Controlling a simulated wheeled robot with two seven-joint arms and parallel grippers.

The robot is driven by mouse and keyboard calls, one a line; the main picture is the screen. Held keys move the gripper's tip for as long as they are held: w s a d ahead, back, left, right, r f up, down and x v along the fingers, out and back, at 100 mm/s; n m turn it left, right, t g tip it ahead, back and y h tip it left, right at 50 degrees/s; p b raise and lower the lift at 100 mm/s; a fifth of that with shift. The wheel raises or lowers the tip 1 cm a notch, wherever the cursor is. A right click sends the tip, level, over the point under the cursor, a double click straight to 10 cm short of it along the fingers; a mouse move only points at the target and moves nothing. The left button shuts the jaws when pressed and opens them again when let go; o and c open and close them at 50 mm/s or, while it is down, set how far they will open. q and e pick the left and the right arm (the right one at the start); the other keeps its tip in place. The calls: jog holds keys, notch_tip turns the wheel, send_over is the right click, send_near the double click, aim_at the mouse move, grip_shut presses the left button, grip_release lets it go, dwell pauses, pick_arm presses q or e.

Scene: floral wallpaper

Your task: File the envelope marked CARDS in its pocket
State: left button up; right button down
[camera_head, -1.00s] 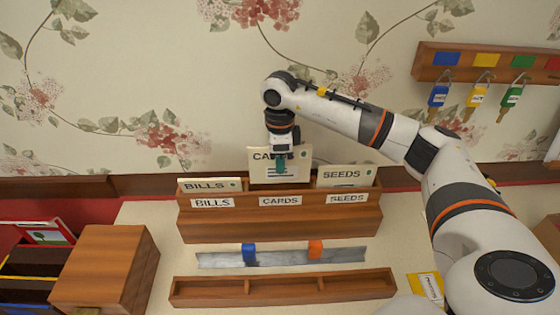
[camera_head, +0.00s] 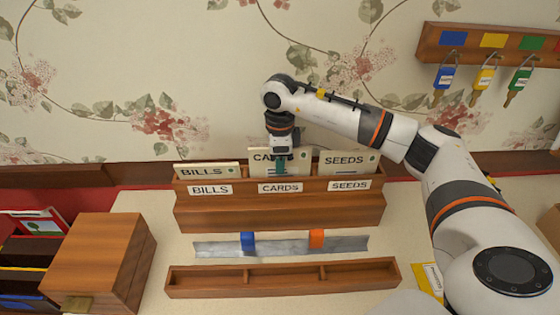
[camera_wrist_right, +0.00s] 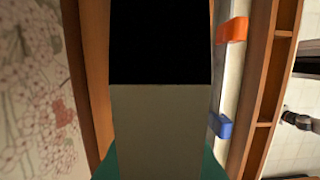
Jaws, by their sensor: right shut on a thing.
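The CARDS envelope (camera_head: 262,160) is cream and upright. It stands in the middle pocket of the wooden letter rack (camera_head: 280,215), above the CARDS label (camera_head: 280,188), with its lower part hidden behind the rack's front. My right gripper (camera_head: 281,166) reaches down from above and is shut on this envelope, its teal fingers covering part of the word. In the right wrist view a pale surface (camera_wrist_right: 160,130), apparently the envelope, fills the middle between teal fingers. My left gripper is not in view.
The BILLS envelope (camera_head: 207,171) and SEEDS envelope (camera_head: 345,160) stand in the side pockets. In front lie a metal strip (camera_head: 285,247) with blue and orange clips and an empty wooden tray (camera_head: 280,282). A wooden box (camera_head: 95,260) stands left; keys hang upper right.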

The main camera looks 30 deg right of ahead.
jog(key=shift+f, duration=0.1)
jog(key=c, duration=1.5)
grip_release()
jog(key=shift+w+r, duration=0.1)
jog(key=shift+r, duration=0.25)
notch_tip(320, 180, up, 10)
jog(key=shift+r+b, duration=0.2)
jog(key=shift+b, duration=0.5)
jog(key=shift+r, duration=0.5)
